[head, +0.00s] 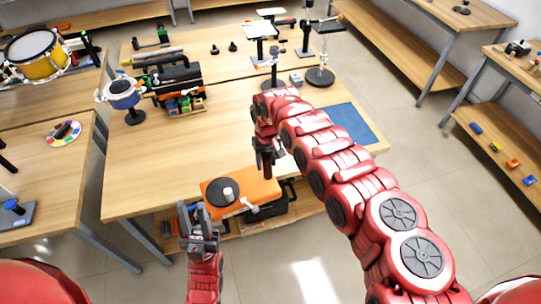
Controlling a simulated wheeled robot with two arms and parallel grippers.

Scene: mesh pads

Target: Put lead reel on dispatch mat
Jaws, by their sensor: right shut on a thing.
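My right gripper (267,165) points down above the front of the near table, just behind the orange record player. It is shut on a small dark thing that looks like the lead reel, but the fingers and arm hide most of it. The dispatch mat appears to be the blue mat (349,123), flat and bare at the table's right end, partly behind my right arm. My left gripper (194,219) points up at the table's front edge, left of the record player. Its fingers are apart and empty.
A small drum on a stand (122,93) and a toolbox (175,82) stand at the back left. Black stands (320,75) stand behind the mat. The middle of the table is clear.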

